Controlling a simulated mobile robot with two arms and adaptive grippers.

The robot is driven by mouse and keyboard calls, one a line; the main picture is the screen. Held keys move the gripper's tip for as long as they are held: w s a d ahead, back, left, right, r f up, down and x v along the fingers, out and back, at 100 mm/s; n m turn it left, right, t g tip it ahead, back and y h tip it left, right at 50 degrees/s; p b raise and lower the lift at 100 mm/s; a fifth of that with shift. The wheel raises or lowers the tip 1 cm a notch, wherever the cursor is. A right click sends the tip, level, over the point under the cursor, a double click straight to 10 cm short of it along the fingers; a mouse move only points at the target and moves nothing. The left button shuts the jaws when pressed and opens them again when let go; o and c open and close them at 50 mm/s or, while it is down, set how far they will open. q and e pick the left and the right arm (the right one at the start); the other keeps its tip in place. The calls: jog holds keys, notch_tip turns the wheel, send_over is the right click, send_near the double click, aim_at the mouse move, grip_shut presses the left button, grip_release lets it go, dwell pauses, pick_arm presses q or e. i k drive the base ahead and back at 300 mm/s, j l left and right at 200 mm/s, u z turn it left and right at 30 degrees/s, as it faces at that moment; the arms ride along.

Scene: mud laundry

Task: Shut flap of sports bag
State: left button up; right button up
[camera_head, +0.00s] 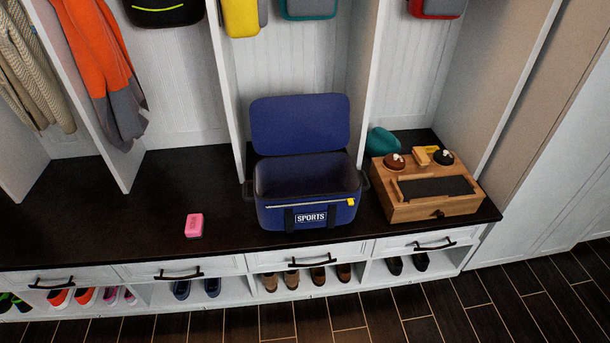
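A blue sports bag (305,207) with a "SPORTS" label stands upright on the dark bench top. Its flap (300,124) is open, raised upright at the back of the bag. The bag's inside shows dark and looks empty. A light zipper line with a yellow pull (351,201) runs along the front edge. Dark handles stick out at its left and right sides. Neither my left nor my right gripper is in view.
The dark bench top (100,212) is clear left of the bag, except for a pink box (194,225). A wooden shoe-care box (430,188) stands close on the right, with a teal item (382,141) behind it. White dividers (226,85) rise behind the bag. Shoes fill cubbies below.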

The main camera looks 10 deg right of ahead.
aim_at(295, 124)
jog(key=i+l+u, duration=0.6)
jog(key=i+l, duration=0.15)
jog(key=l, duration=0.05)
